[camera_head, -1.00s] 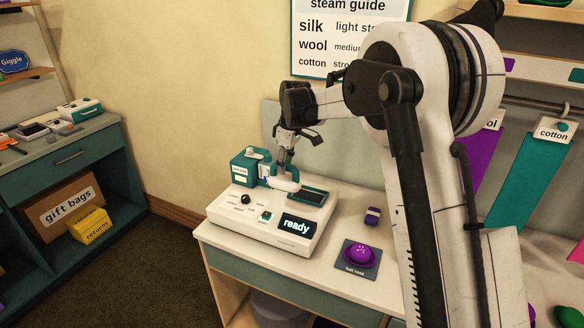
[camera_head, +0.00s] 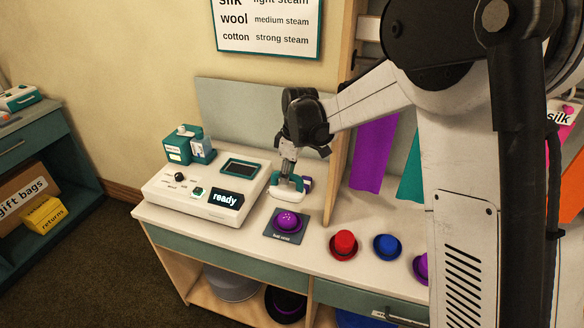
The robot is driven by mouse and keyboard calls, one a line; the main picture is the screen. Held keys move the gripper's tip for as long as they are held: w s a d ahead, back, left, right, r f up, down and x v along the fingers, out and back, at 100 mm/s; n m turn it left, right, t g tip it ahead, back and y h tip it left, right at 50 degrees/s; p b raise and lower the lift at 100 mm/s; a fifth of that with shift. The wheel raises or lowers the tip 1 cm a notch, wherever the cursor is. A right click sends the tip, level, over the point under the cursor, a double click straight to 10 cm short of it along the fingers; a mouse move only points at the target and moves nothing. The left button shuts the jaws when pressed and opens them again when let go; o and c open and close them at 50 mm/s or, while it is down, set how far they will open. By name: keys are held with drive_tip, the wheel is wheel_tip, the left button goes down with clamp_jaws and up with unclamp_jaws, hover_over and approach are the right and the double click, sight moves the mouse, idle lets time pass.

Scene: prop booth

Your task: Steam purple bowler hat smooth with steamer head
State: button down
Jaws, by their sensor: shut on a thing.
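The purple bowler hat (camera_head: 289,220) sits on a dark square hat rest (camera_head: 274,233) on the counter, crown up, with small pale marks on its crown. My gripper (camera_head: 287,176) is shut on the white and teal steamer head (camera_head: 286,188). The steamer head is just behind the hat in the picture, close to it. Whether it touches the counter or hangs slightly above it, I cannot tell. The white steamer station (camera_head: 212,194) stands left of the hat, and its display reads "ready".
A red hat (camera_head: 343,245), a blue hat (camera_head: 387,247) and a partly hidden purple hat (camera_head: 421,267) stand to the right. Purple cloth (camera_head: 375,153) hangs at the back right.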

sight(288, 187)
drive_tip(key=shift+a+f, duration=0.15)
drive_tip(key=shift+f, duration=0.1)
drive_tip(key=shift+f+b, duration=1.65)
drive_tip(key=shift+f, duration=1.65)
drive_tip(key=shift+r+p, duration=3.4)
drive_tip(key=shift+r, duration=4.2)
